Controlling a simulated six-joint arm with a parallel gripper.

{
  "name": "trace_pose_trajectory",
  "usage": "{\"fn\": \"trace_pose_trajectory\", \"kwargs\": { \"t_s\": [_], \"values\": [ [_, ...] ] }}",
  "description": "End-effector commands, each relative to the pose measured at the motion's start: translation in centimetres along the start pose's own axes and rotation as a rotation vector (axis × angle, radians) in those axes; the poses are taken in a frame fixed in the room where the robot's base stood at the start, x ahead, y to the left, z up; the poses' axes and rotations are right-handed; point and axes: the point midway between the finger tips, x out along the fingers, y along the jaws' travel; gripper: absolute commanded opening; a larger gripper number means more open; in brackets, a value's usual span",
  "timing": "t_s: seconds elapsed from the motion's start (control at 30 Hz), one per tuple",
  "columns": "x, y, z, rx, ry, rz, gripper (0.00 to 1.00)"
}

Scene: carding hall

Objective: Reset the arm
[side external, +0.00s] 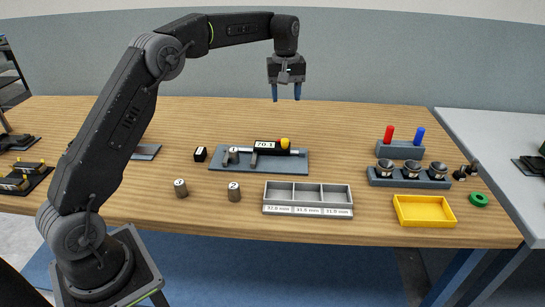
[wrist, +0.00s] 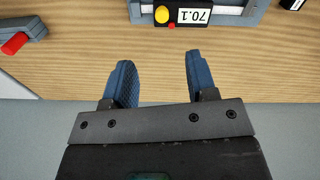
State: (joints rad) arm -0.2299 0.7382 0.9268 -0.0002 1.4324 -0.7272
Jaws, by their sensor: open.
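My gripper (side external: 286,92) hangs above the back part of the wooden table in the side view, pointing down, well clear of the things on the table. In the wrist view its two blue fingers (wrist: 158,82) stand apart with nothing between them. The arm rises from its base at the left and reaches across to the right. Below the gripper lies a grey measuring device (side external: 230,160) with a display reading 70.1 and a yellow knob. The display (wrist: 192,15) also shows at the top of the wrist view.
A grey three-compartment tray (side external: 308,211), a yellow tray (side external: 425,222) and a green ring (side external: 478,199) are at the front. Small metal cylinders (side external: 181,188) (side external: 234,192) stand left of the grey tray. A rack with cups (side external: 410,182) and a red-and-blue-peg block (side external: 400,152) stand right.

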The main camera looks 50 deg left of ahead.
Motion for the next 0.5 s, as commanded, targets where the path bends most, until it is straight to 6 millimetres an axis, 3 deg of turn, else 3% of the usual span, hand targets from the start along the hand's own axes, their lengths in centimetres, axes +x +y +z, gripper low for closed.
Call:
{"fn": "trace_pose_trajectory", "kwargs": {
  "t_s": [0.03,0.2,0.4,0.5],
  "values": [
    [-2.0,-0.4,1.5,0.042,0.018,0.017,0.52],
    [-6.6,-2.5,6.8,0.206,0.077,0.065,0.52],
    [-9.9,-6.5,13.5,0.397,0.154,0.117,0.52],
    [-10.6,-8.9,17.0,0.493,0.194,0.139,0.52]
  ]
}}
